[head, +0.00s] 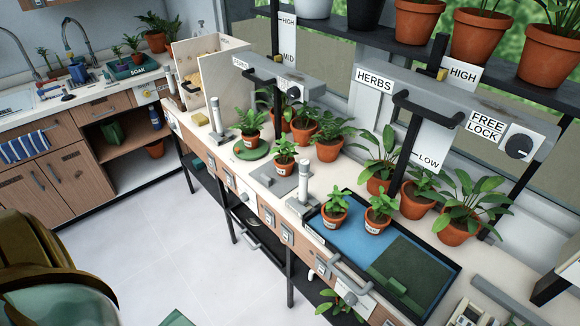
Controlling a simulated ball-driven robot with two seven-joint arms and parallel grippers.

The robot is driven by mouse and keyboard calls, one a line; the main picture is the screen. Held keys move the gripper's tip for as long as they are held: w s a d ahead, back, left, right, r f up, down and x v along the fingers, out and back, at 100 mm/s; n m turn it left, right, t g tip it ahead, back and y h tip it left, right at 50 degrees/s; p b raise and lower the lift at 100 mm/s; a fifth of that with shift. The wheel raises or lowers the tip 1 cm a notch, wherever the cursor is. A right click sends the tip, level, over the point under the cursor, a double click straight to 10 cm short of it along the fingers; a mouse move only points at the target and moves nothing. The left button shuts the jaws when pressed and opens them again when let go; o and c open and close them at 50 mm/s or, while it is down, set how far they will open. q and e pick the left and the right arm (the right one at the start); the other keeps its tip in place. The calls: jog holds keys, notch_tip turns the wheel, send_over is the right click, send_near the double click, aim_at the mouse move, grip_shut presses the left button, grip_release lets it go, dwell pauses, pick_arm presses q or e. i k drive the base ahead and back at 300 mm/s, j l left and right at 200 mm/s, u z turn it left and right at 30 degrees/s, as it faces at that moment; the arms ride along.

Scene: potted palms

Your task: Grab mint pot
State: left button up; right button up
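Several small terracotta pots with leafy green plants and white labels stand on the bench. I cannot read the labels, so I cannot tell which is the mint pot. Two of them, a left pot (334,218) and a right pot (376,223), stand upright side by side on the blue part of a dark-rimmed tray (409,246). A third pot (284,167) stands on a grey plate (297,184). A fourth pot (250,136) stands on a round green mat (240,152). Neither of my grippers is in view.
A HERBS sign (374,80) and a FREE LOCK dial (518,147) sit on a grey overhead bar. Larger potted plants (455,234) crowd the bench behind the tray. A sink counter (75,95) stands at the left; pale floor (170,250) lies clear in front.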

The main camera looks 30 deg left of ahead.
aim_at(284, 162)
jog(key=i+j+z, duration=0.1)
jog(key=j+z, duration=0.7)
jog(key=j, duration=0.15)
jog(key=j+z, duration=0.1)
jog(key=j, duration=0.6)
jog(key=j+z, duration=0.15)
jog(key=j, duration=0.55)
jog(key=k+j+z, duration=0.1)
jog(key=j, duration=0.55)
jog(key=k+j+z, duration=0.1)
jog(key=j, duration=0.6)
